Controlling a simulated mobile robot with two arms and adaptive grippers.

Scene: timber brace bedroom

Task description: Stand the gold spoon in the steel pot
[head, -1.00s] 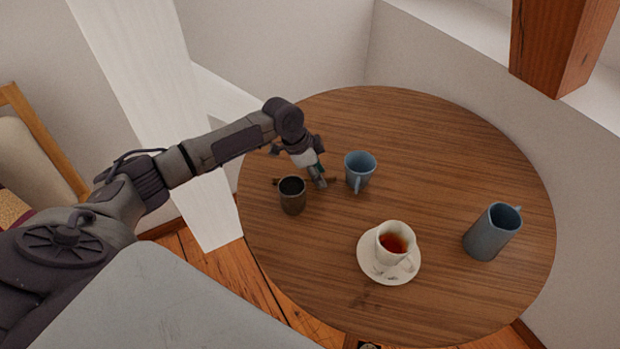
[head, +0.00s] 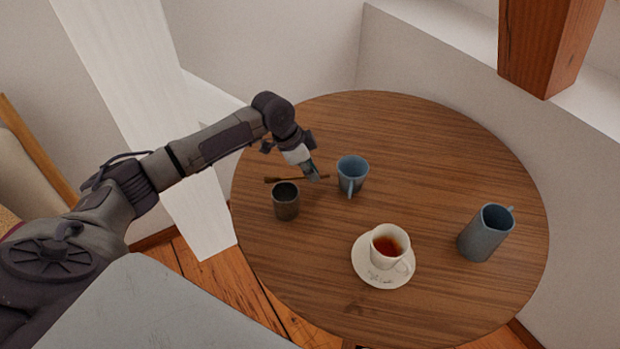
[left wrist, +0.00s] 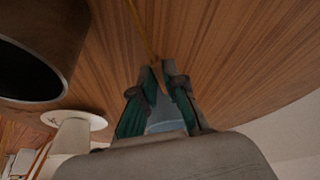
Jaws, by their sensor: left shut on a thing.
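The gold spoon (head: 283,180) lies roughly level just behind the steel pot, and it also shows in the left wrist view (left wrist: 143,32). My left gripper (head: 314,178) is shut on one end of the spoon, right of and behind the pot. In the left wrist view its fingertips (left wrist: 161,82) meet around the spoon. I cannot tell whether the spoon touches the table. The dark steel pot (head: 286,207) stands upright on the table, and it looms at the upper left of the left wrist view (left wrist: 62,42). My right gripper is not in view.
A blue mug (head: 352,175) stands close to the right of my left gripper. A white cup (head: 386,262) of tea sits on a saucer (head: 366,275) nearer the front. A blue-grey pitcher (head: 482,238) stands at the right. The round wooden table (head: 430,150) is clear at the back.

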